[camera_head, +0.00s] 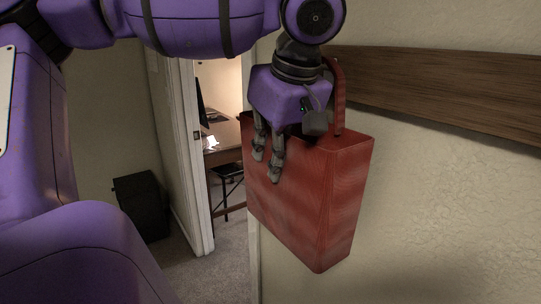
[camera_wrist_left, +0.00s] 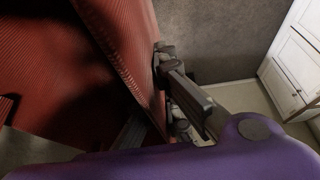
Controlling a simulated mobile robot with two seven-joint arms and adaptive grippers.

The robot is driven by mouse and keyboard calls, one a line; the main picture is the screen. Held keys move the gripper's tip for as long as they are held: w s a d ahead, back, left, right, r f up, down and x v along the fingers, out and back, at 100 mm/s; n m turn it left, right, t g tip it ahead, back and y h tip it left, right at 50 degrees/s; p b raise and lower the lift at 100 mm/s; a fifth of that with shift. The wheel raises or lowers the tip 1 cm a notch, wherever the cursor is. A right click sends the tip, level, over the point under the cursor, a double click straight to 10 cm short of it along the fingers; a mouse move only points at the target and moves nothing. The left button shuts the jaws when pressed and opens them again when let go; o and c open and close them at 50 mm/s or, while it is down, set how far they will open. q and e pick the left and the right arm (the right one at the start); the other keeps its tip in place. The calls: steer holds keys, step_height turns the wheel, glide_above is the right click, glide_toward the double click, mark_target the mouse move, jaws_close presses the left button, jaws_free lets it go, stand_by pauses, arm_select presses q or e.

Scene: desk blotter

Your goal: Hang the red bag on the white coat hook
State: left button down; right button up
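The red bag (camera_head: 310,195) hangs in the air beside the wall, open at the top, its handle (camera_head: 338,95) standing up behind my left gripper. My left gripper (camera_head: 268,160) points down at the bag's rim, with two fingers against the outside of the near wall. In the left wrist view, the gripper's fingers (camera_wrist_left: 180,95) press against the bag's side (camera_wrist_left: 125,50), and a dark part shows on its inner side. The gripper looks shut on this wall. The white coat hook does not show in either view. My right gripper is not in view.
A brown wooden board (camera_head: 440,88) runs along the wall to the right, behind the bag. An open doorway with a white frame (camera_head: 190,150) and a desk (camera_head: 225,138) beyond it lies left of the bag. A black box (camera_head: 142,205) stands on the floor. White cabinets (camera_wrist_left: 295,65) show in the wrist view.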

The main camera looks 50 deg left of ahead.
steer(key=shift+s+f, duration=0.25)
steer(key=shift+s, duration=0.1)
arm_select(q)
steer(key=c, duration=1.9)
jaws_free()
steer(key=shift+o, duration=0.2)
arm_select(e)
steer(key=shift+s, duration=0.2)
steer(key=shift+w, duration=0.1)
arm_select(q)
steer(key=v, duration=1.2)
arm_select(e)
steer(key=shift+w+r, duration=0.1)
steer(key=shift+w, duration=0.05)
arm_select(q)
steer(key=shift+a, duration=0.1)
